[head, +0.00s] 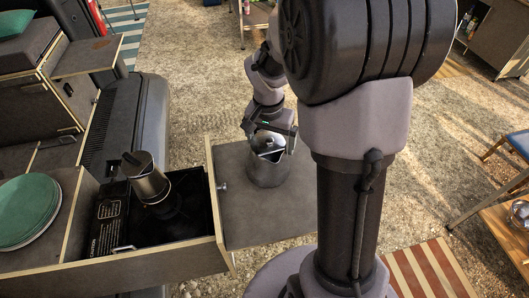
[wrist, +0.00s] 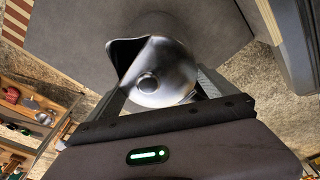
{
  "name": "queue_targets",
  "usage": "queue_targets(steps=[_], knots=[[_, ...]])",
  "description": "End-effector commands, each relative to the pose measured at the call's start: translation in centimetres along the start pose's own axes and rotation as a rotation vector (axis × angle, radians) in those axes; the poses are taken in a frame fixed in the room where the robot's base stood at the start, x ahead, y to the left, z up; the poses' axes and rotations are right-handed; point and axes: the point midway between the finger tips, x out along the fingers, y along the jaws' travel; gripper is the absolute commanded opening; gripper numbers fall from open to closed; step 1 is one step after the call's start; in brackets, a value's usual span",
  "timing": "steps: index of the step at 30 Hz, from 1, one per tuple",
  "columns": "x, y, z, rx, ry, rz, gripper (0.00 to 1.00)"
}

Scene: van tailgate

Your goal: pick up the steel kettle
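The steel kettle (head: 268,173) stands upright on the grey side panel right of the drawer. In the wrist view the kettle (wrist: 165,65) shows from above, with its dark spout opening at the left and a round lid knob. My gripper (head: 272,145) is at the kettle's upper part, coming from behind it. In the wrist view my gripper (wrist: 162,93) has its two fingers spread, one on each side of the kettle. The fingertips are partly hidden by the kettle, so I cannot tell whether they press on it.
A smaller steel pot with a dark top (head: 148,182) stands on a black stove (head: 185,218) in the open drawer left of the panel. Green plates (head: 28,208) lie at the far left. A wooden shelf unit (head: 506,235) stands at the right. The gravel ground around the panel is mostly clear.

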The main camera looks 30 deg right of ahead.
Motion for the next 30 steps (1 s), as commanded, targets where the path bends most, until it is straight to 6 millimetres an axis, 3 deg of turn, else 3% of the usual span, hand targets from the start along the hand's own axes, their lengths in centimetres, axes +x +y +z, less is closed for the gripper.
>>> queue_targets(steps=[1,11,20,28,30], knots=[[0.0,0.0,0.0,0.000,0.000,0.000,0.84],[0.0,0.0,0.0,0.000,0.000,0.000,0.21],[-0.5,0.0,-0.1,0.000,0.002,-0.001,0.21],[-4.1,-0.1,-0.6,0.000,0.002,-0.002,0.21],[-4.0,0.9,0.6,0.001,0.001,-0.001,0.21]])
